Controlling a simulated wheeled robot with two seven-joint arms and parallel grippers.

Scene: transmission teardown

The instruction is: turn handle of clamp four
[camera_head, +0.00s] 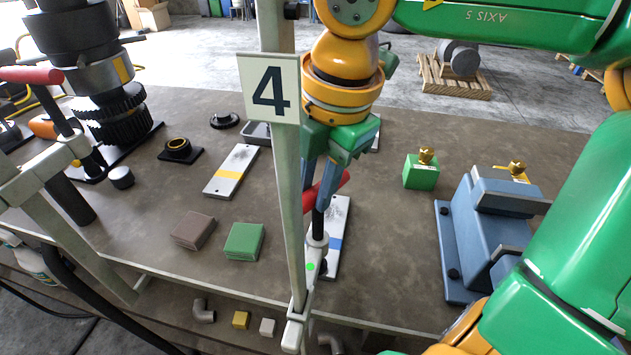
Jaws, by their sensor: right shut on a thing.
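Clamp four stands at the front edge of the table, beside a pale post with a white sign marked 4 (268,88). Its red handle (338,185) lies tilted, with its right end higher, on top of a dark spindle (317,220). The clamp's grey body with a green dot (310,266) is below, partly hidden by the post. My right gripper (318,188) reaches down from above, its bluish fingers shut on the red handle. The post covers part of the left finger. My left gripper is out of view.
Another clamp with a red handle (32,75) stands at the left by a dark gear stack (110,110). A brown block (193,230) and green block (244,241) lie left of the post. A blue vise-like fixture (480,235) and brass-topped green block (421,172) stand right.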

